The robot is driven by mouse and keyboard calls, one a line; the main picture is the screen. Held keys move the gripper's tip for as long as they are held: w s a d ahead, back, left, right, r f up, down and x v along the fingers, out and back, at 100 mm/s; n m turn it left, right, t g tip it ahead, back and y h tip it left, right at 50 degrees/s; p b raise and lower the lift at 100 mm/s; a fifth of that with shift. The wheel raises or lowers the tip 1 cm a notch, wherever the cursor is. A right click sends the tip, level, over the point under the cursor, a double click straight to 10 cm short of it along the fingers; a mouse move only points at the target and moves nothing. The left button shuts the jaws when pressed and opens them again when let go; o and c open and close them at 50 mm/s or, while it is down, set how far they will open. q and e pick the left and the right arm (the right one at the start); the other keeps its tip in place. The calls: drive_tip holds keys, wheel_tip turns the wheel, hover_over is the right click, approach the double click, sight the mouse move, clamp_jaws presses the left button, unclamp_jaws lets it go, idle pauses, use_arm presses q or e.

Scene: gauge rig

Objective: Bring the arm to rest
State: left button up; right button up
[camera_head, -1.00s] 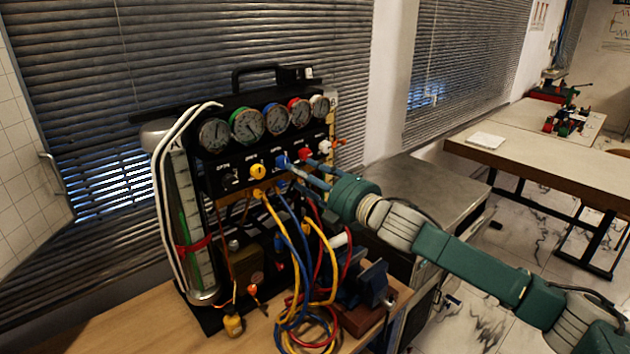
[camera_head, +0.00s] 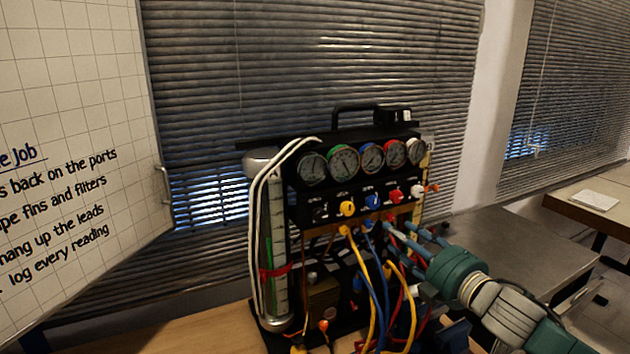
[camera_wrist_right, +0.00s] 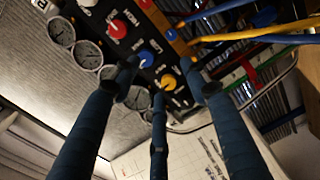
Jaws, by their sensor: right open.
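My right gripper (camera_head: 418,240) is open and empty in the head view, in front of the lower right part of the gauge rig (camera_head: 310,208). Its blue fingers spread toward the knob row, and its green and grey arm comes in from the lower right. In the right wrist view the open fingers (camera_wrist_right: 155,85) reach toward the rig's panel, with the blue knob (camera_wrist_right: 146,58) and yellow knob (camera_wrist_right: 168,82) showing between them. I cannot tell from these views whether a finger touches the rig. My left gripper is not in view.
Yellow, blue and red hoses (camera_head: 377,290) hang in front of the rig, close to my right gripper. A grey cabinet (camera_head: 510,245) stands at the right. A whiteboard (camera_head: 75,130) with writing is at the left, and blinds (camera_head: 320,60) are behind the rig.

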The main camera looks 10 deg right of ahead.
drive_tip(key=s+a+f+m+g+h, duration=0.2)
drive_tip(key=s+a+f+m, duration=0.15)
drive_tip(key=s+f, duration=0.45)
drive_tip(key=s+a+f+m+g+h, duration=0.1)
drive_tip(key=s+a+f+m+g, duration=0.3)
drive_tip(key=f, duration=0.8)
drive_tip(key=s+d+f+m+g+h, duration=0.1)
drive_tip(key=s+f+m+g, duration=0.35)
drive_tip(key=s, duration=0.95)
drive_tip(key=s+d+f+m+g+h, duration=0.2)
drive_tip(key=s+f+m, duration=0.3)
drive_tip(key=s+f, duration=0.6)
drive_tip(key=s+f+g+b, duration=0.1)
drive_tip(key=s+f+b, duration=0.15)
drive_tip(key=f, duration=1.15)
drive_tip(key=s+f+g+b, duration=0.1)
drive_tip(key=s+f, duration=0.2)
drive_tip(key=f, duration=1.2)
drive_tip(key=s+d+f+g+b, duration=0.1)
drive_tip(key=s+d+f+b, duration=0.1)
drive_tip(key=s+f, duration=1.4)
drive_tip(key=shift+s+d+f, duration=0.3)
drive_tip(key=shift+d+f, duration=0.1)
drive_tip(key=shift+f, duration=0.35)
